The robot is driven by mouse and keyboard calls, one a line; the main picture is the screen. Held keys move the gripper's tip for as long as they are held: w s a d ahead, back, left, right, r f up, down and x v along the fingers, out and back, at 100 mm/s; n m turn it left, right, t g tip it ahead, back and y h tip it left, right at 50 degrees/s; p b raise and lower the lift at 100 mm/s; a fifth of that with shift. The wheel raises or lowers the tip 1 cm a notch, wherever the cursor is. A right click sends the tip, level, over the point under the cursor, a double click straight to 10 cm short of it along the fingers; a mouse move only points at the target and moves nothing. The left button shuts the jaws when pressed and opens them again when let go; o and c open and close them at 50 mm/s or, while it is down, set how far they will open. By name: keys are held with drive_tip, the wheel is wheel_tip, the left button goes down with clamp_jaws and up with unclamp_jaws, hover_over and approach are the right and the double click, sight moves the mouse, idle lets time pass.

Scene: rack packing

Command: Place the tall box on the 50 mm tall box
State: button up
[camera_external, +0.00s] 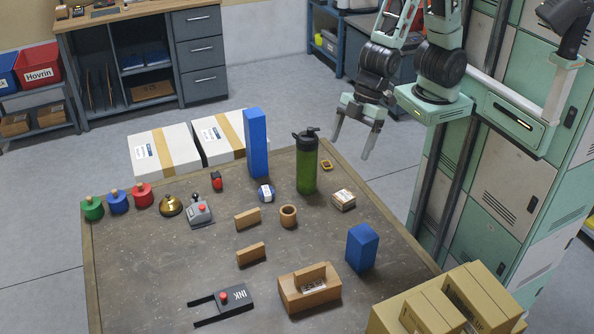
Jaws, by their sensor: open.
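A tall blue box (256,145) stands upright at the back of the table. A shorter blue box (361,250) stands upright near the table's right side, toward the front. I cannot tell from labels which box is the 50 mm one. My gripper (351,148) is open and empty, its fingers pointing down near the table's back right corner, right of the green bottle. It is apart from all the boxes.
A green bottle (307,166) stands between the tall blue box and my gripper. Small wooden blocks (248,218), a brown cup (288,216) and a fork-shaped black tool (232,298) lie mid-table. Cardboard boxes (440,308) sit at front right. Weights (143,194) line the back left.

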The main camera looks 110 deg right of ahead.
drive_tip(key=s+a+r+n+g, duration=0.2)
drive_tip(key=s+a, duration=0.1)
drive_tip(key=s, duration=0.6)
drive_tip(key=s+a+r+n+g, duration=0.1)
drive_tip(key=s+a, duration=0.3)
drive_tip(key=s, duration=0.5)
drive_tip(key=shift+s+r+n+g+h, duration=0.4)
drive_tip(key=shift+r+g, duration=0.2)
drive_tip(key=shift+g, duration=0.1)
